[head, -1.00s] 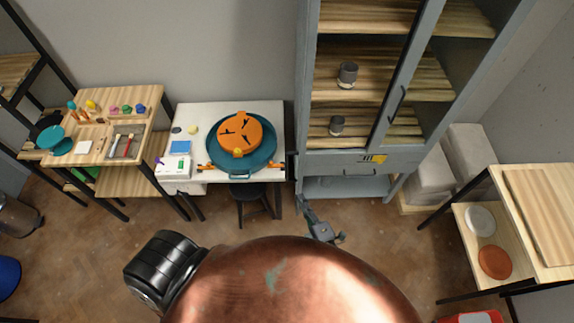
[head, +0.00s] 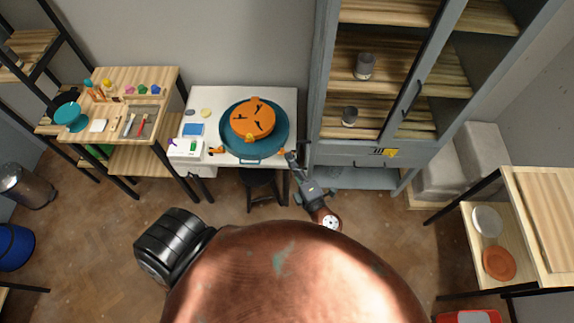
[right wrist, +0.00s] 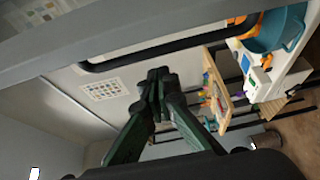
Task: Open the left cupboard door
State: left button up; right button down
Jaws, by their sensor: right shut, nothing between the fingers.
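The grey cupboard (head: 335,150) stands right of centre in the head view. Its right door, with a black handle (head: 412,95), looks closed. No handle shows for the left door on the cupboard's front. A narrow grey strip (head: 321,85) at the cupboard's left side looks like that door swung open, seen nearly edge-on. In the right wrist view a grey frame (right wrist: 50,42) with a long black handle (right wrist: 150,50) crosses above my fingers. My right gripper (head: 291,158) is shut and empty, low beside the cupboard's left side; its fingertips also show in the wrist view (right wrist: 158,75). My left gripper is out of view.
Grey cups (head: 364,66) stand on the cupboard shelves. Left of my right gripper is a white table (head: 220,95) with a teal pan (head: 280,135), and a dark stool (head: 262,181) below. A wooden bench (head: 165,85) stands farther left. Open floor (head: 85,235) lies in front.

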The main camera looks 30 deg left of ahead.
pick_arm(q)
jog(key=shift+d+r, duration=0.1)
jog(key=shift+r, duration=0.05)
pick_arm(e)
jog(key=shift+w+d, duration=0.45)
jog(key=shift+d, duration=0.2)
